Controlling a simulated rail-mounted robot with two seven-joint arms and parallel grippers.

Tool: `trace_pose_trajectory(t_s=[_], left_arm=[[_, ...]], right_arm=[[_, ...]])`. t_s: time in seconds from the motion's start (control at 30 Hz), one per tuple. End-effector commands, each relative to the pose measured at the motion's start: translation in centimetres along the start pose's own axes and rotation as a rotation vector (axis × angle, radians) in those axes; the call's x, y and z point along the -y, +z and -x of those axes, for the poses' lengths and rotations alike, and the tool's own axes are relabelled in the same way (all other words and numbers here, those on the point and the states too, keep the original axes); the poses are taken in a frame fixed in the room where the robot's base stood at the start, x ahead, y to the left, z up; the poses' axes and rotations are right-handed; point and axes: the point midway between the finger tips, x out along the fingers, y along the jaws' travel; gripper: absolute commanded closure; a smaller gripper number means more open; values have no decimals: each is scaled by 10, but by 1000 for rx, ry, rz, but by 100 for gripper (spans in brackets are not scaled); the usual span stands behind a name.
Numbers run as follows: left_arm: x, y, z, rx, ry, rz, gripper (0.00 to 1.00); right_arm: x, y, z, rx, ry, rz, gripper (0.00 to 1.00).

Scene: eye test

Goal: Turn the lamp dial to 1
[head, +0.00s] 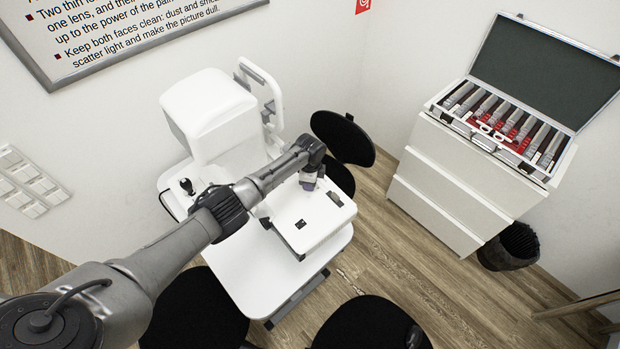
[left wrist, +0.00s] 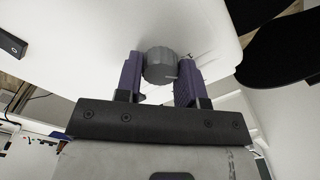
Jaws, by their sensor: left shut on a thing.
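The lamp dial (left wrist: 160,64) is a grey ribbed knob on the white surface of the instrument, seen in the left wrist view. In the head view my left gripper (head: 309,183) reaches down onto the white instrument base (head: 290,235), and the dial is hidden there. Marks beside the dial are partly covered by a finger, and I cannot read a 1. My right gripper is not in view.
The white instrument head (head: 207,110) stands behind my left arm. A black rocker switch (head: 300,224) is on the base, and a joystick (head: 186,186) stands at the left. Black stools (head: 343,138) surround the white table. A lens case (head: 545,70) lies open on a cabinet at right.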

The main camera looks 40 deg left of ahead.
Motion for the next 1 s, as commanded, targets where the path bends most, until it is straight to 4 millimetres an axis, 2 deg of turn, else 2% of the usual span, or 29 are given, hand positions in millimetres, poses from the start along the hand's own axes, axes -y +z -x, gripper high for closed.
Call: trace_pose_trajectory(t_s=[0.4,1.0], left_arm=[[0,-1,2,-1,1,223,88],[0,-1,2,-2,0,276,88]], right_arm=[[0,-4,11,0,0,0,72],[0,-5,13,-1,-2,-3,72]])
